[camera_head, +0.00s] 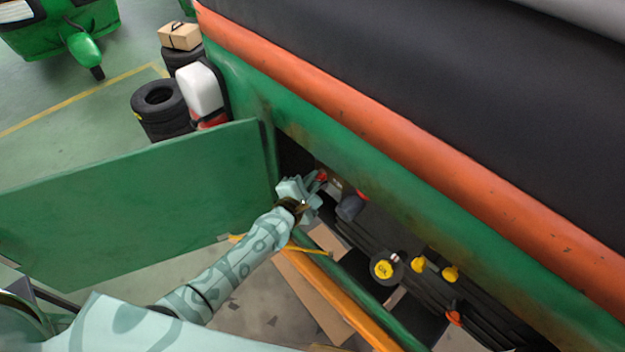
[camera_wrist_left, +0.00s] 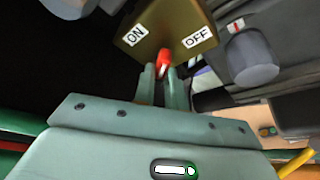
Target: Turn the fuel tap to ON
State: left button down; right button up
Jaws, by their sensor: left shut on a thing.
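The fuel tap's red lever (camera_wrist_left: 164,58) shows in the left wrist view, in front of a brownish plate (camera_wrist_left: 163,22). The plate has an ON label (camera_wrist_left: 135,35) on the left and an OFF label (camera_wrist_left: 197,37) on the right. The lever sits about midway between the labels in the picture. My left gripper (camera_wrist_left: 160,76) is shut on the lever, a finger on each side. In the head view my left gripper (camera_head: 317,182) reaches into the green vehicle's open bay, at the red lever (camera_head: 322,175). My right gripper is not in view.
A grey cylinder (camera_wrist_left: 252,62) is right of the tap, also in the head view (camera_head: 350,207). An open green panel (camera_head: 130,200) stands left of my arm. Yellow caps (camera_head: 384,269) lie along the bay. Tires (camera_head: 160,105) and a white container (camera_head: 200,88) stand beyond.

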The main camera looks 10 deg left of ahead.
pick_arm(q)
jog(key=c, duration=1.4)
grip_release()
jog(key=shift+c, duration=0.2)
jog(key=p+v, duration=0.3)
jog(key=v, duration=1.3)
jog(key=shift+s, duration=0.2)
